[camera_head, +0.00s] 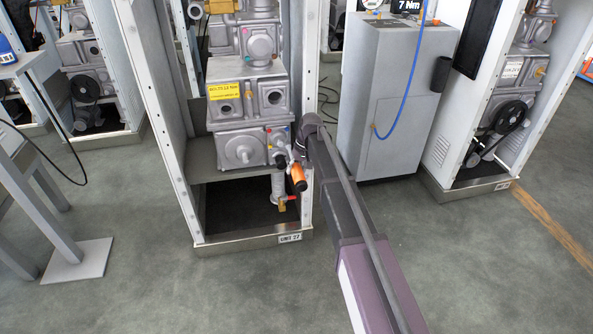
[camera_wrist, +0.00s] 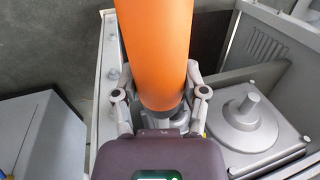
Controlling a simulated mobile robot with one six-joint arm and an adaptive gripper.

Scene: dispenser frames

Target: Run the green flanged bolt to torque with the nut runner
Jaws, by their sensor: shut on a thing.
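The nut runner has an orange body (camera_head: 298,178) and hangs tilted at the right front of the lower pump block in the UNIT 27 frame. Its orange body (camera_wrist: 155,50) fills the upper middle of the wrist view. My gripper (camera_wrist: 160,97) is shut around the tool, one finger on each side; in the head view my gripper (camera_head: 292,156) is small beside the block's right edge. Small coloured spots show on the block's right front, by the tool's upper end. I cannot make out the green flanged bolt, and the tool's working end is hidden.
The frame's white posts (camera_head: 307,110) stand close around my arm. A grey pump block with a round hub (camera_head: 242,150) is left of the tool; a similar round hub (camera_wrist: 246,118) shows in the wrist view. A grey cabinet (camera_head: 385,100) with a blue hose stands right. The front floor is clear.

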